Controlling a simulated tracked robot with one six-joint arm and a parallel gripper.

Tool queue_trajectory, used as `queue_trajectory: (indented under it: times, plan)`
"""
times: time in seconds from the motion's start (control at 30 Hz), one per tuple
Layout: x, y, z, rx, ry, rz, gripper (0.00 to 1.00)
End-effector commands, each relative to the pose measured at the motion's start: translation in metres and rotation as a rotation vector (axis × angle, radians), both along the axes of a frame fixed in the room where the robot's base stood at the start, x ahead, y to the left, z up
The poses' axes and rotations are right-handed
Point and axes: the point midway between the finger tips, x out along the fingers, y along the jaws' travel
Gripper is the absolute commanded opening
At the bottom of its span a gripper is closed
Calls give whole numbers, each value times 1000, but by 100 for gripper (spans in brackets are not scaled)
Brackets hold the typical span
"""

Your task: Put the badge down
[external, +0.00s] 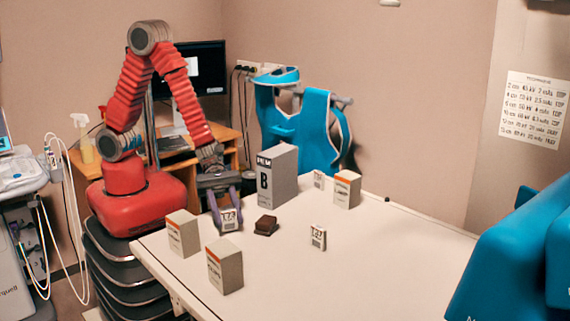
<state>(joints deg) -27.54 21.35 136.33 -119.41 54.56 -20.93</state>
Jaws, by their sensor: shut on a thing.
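The badge (229,220), a small white tag with dark printing, is between the fingers of my gripper (226,212) in the external view. My gripper is shut on it and points down, low over the left part of the white table (370,270). I cannot tell whether the badge's lower edge touches the table. Two similar white tags stand elsewhere on the table, one near the middle (318,237) and one farther back (319,179).
A tall grey box marked B (278,178) stands behind my gripper. A small dark brown block (266,225) lies just right of it. White-and-orange boxes stand at front left (183,233), front (225,265) and back right (347,189). The table's right part is clear.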

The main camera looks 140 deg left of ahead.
Motion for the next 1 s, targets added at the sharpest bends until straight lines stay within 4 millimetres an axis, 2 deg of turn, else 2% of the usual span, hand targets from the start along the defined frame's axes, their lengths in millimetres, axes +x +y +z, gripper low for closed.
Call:
queue_trajectory:
  times: [0.33,0.37,0.6,1.0]
  plan:
    - [0,0,-5,0,0,1,14]
    - [0,0,-6,0,0,1,36]
    - [0,0,-5,0,0,1,53]
    - [0,0,-2,0,-1,1,54]
